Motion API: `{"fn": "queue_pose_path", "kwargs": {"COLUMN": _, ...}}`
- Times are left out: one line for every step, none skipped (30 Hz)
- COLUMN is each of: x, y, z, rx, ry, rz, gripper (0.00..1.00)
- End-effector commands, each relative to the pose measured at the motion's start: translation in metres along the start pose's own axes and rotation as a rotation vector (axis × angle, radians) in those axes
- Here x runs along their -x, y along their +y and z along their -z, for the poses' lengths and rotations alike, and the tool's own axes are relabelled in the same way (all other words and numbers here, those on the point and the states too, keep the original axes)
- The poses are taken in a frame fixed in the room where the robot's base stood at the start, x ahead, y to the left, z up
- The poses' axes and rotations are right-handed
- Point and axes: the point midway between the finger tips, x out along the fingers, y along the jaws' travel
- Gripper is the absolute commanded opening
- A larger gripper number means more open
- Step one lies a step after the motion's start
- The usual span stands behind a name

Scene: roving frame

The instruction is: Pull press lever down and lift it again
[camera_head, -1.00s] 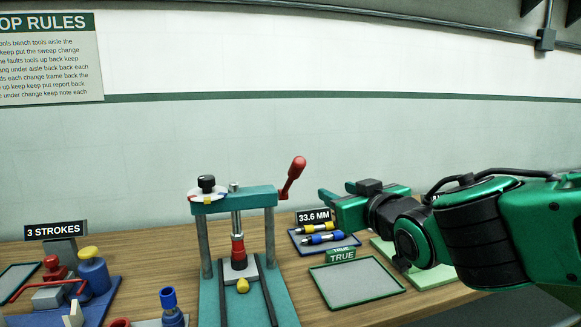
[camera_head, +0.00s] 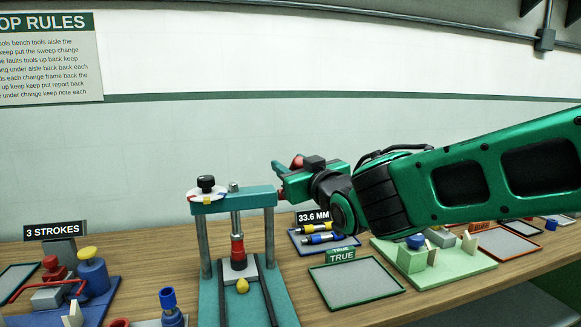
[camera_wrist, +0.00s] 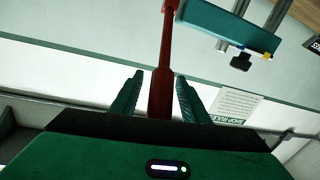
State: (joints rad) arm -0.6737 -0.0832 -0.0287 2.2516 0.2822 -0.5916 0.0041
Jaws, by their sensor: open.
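The teal press (camera_head: 237,200) stands on the bench, its ram lowered over a red and black piece (camera_head: 237,248) on the press bed. Its red lever (camera_head: 298,161) rises from the right end of the crossbeam, mostly hidden behind my gripper in the head view. In the wrist view the lever (camera_wrist: 162,75) runs up between my two fingers. My gripper (camera_head: 280,180) is at the lever, and in the wrist view (camera_wrist: 157,95) its fingers are open on both sides of the handle, with gaps showing.
Right of the press are a blue tray with yellow and blue pieces (camera_head: 318,240), a grey TRUE tray (camera_head: 355,283) and a green fixture board (camera_head: 470,262). A blue fixture board (camera_head: 97,300) lies at left. A blue peg (camera_head: 170,305) stands near the front.

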Motion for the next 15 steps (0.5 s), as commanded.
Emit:
{"fn": "queue_pose_path", "kwargs": {"x": -0.0042, "y": -0.0002, "z": -0.0001, "rx": 0.000, "ry": 0.000, "rz": 0.000, "gripper": 0.42}}
{"fn": "queue_pose_path", "kwargs": {"x": -0.0060, "y": -0.0002, "z": 0.0000, "rx": 0.000, "ry": 0.000, "rz": 0.000, "gripper": 0.42}}
{"fn": "queue_pose_path", "kwargs": {"x": -0.0080, "y": -0.0002, "z": 0.0000, "rx": 0.001, "ry": 0.000, "rz": 0.000, "gripper": 0.42}}
{"fn": "queue_pose_path", "kwargs": {"x": -0.0090, "y": -0.0002, "z": 0.0000, "rx": 0.001, "ry": 0.000, "rz": 0.000, "gripper": 0.42}}
{"fn": "queue_pose_path", "kwargs": {"x": -0.0098, "y": -0.0001, "z": -0.0001, "rx": 0.001, "ry": 0.000, "rz": 0.000, "gripper": 0.42}}
{"fn": "queue_pose_path", "kwargs": {"x": -0.0105, "y": 0.0000, "z": -0.0001, "rx": 0.001, "ry": 0.000, "rz": 0.000, "gripper": 0.42}}
{"fn": "queue_pose_path", "kwargs": {"x": -0.0108, "y": 0.0000, "z": -0.0001, "rx": 0.001, "ry": 0.000, "rz": 0.000, "gripper": 0.42}}
{"fn": "queue_pose_path", "kwargs": {"x": -0.0109, "y": 0.0001, "z": -0.0001, "rx": 0.001, "ry": 0.000, "rz": 0.000, "gripper": 0.42}}
{"fn": "queue_pose_path", "kwargs": {"x": -0.0109, "y": 0.0001, "z": -0.0001, "rx": 0.001, "ry": 0.000, "rz": 0.000, "gripper": 0.42}}
{"fn": "queue_pose_path", "kwargs": {"x": -0.0109, "y": 0.0001, "z": 0.0000, "rx": 0.001, "ry": 0.000, "rz": 0.000, "gripper": 0.42}}
{"fn": "queue_pose_path", "kwargs": {"x": -0.0108, "y": 0.0001, "z": 0.0000, "rx": 0.001, "ry": 0.000, "rz": 0.000, "gripper": 0.42}}
{"fn": "queue_pose_path", "kwargs": {"x": -0.0108, "y": 0.0001, "z": 0.0000, "rx": 0.001, "ry": 0.000, "rz": 0.000, "gripper": 0.42}}
{"fn": "queue_pose_path", "kwargs": {"x": -0.0108, "y": 0.0001, "z": 0.0000, "rx": 0.001, "ry": 0.000, "rz": 0.000, "gripper": 0.42}}
{"fn": "queue_pose_path", "kwargs": {"x": -0.0107, "y": 0.0001, "z": 0.0000, "rx": 0.001, "ry": 0.000, "rz": 0.000, "gripper": 0.39}}
{"fn": "queue_pose_path", "kwargs": {"x": -0.0107, "y": 0.0001, "z": 0.0000, "rx": 0.001, "ry": 0.000, "rz": 0.000, "gripper": 0.30}}
